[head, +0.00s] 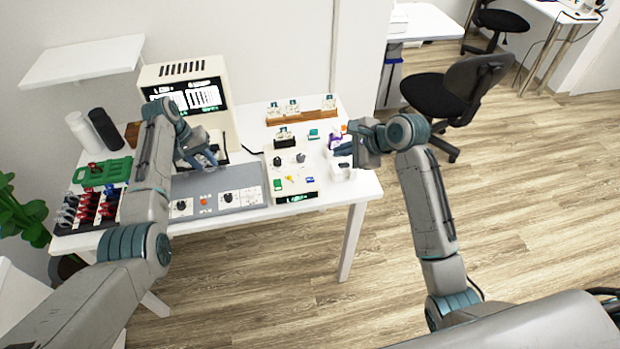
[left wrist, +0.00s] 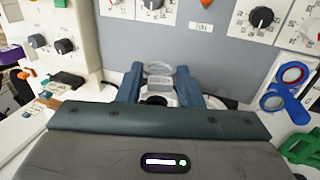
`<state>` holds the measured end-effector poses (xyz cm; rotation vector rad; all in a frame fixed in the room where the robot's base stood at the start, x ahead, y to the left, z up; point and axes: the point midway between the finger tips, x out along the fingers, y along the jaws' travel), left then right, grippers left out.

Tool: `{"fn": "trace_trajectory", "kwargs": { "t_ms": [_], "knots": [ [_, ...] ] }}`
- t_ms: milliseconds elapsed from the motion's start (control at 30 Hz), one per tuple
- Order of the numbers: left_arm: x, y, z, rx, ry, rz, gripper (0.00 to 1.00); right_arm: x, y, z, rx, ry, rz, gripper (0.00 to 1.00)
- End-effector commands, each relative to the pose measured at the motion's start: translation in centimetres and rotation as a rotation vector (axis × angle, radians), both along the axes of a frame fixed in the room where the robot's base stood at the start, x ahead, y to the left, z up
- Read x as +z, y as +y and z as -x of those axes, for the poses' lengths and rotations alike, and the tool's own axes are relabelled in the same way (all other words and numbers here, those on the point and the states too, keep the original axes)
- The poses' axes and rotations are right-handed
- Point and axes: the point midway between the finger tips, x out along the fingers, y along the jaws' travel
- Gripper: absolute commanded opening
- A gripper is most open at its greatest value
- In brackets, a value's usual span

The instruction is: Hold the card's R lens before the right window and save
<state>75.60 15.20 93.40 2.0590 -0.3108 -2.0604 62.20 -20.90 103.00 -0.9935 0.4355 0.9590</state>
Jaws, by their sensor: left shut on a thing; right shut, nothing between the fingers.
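My left gripper (head: 208,160) is in front of the lower part of the beige machine (head: 222,126). In the left wrist view its blue fingers (left wrist: 160,88) are shut on a small pale grey piece (left wrist: 159,80) with a clear ring, apparently the lens card. Its lettering is too small to read, so I cannot tell which lens it is. The machine's screen (head: 203,96) shows white charts. The arm and gripper cover its lower front, and I cannot make out the right window. My right gripper (head: 342,151) is shut and empty near the table's right edge.
A grey panel (head: 240,182) with dials and an orange button (head: 204,201) lies in front. A white box with knobs (head: 301,159) stands right of it.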

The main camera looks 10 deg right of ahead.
Motion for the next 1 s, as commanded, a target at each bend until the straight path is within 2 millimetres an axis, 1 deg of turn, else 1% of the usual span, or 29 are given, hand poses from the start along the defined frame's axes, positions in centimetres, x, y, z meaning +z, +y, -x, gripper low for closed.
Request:
{"fn": "trace_trajectory", "kwargs": {
  "t_ms": [33, 100, 1000],
  "knots": [
    [0.6, 0.0, 0.1, 0.0, 0.0, 0.0, 0.12, 0.8, 0.0, 0.0, -0.001, -0.001, 0.0, 0.0],
    [0.9, 0.0, 0.4, 0.0, 0.0, 0.0, 0.12, 1.5, 0.0, 0.0, 0.0, 0.0, 0.0, 0.0],
    [3.6, 0.0, 3.2, 0.0, 0.0, 0.0, 0.12, 8.7, 0.0, 0.0, 0.0, 0.0, 0.0, 0.0]
  ]
}}
